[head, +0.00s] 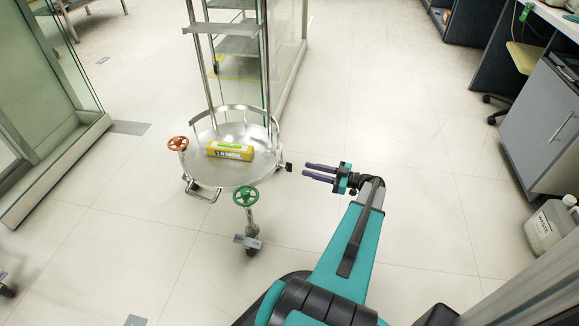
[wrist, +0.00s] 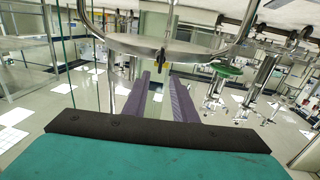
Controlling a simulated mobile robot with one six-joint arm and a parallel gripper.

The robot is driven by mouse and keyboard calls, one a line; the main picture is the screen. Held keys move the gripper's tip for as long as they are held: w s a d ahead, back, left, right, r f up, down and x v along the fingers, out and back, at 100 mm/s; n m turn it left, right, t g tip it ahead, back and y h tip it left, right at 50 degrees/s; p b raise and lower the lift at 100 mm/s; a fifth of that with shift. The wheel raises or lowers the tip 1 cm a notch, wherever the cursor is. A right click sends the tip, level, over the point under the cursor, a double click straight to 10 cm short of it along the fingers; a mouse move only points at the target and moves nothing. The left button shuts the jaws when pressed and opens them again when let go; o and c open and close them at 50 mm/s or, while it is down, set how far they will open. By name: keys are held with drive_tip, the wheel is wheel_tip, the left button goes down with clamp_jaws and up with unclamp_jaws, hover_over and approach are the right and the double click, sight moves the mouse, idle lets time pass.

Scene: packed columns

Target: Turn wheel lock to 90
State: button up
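A round metal tray stand (head: 205,170) has an orange handwheel (head: 178,144) on its left, a green handwheel (head: 245,195) at its front and a small black knob (head: 288,167) on its right side. I cannot tell which of these is the wheel lock.
A yellow box (head: 230,151) lies on the tray. A metal and glass shelf (head: 238,45) stands close behind the stand. A glass cabinet (head: 50,75) is at the left. A grey cabinet (head: 540,110) and a waste jug (head: 548,228) are at the right. The floor between is clear.

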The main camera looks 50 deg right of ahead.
sight(289, 164)
drive_tip(key=b+x, duration=0.2)
drive_tip(key=x, duration=0.7)
drive_tip(key=shift+w, duration=0.15)
clamp_jaws()
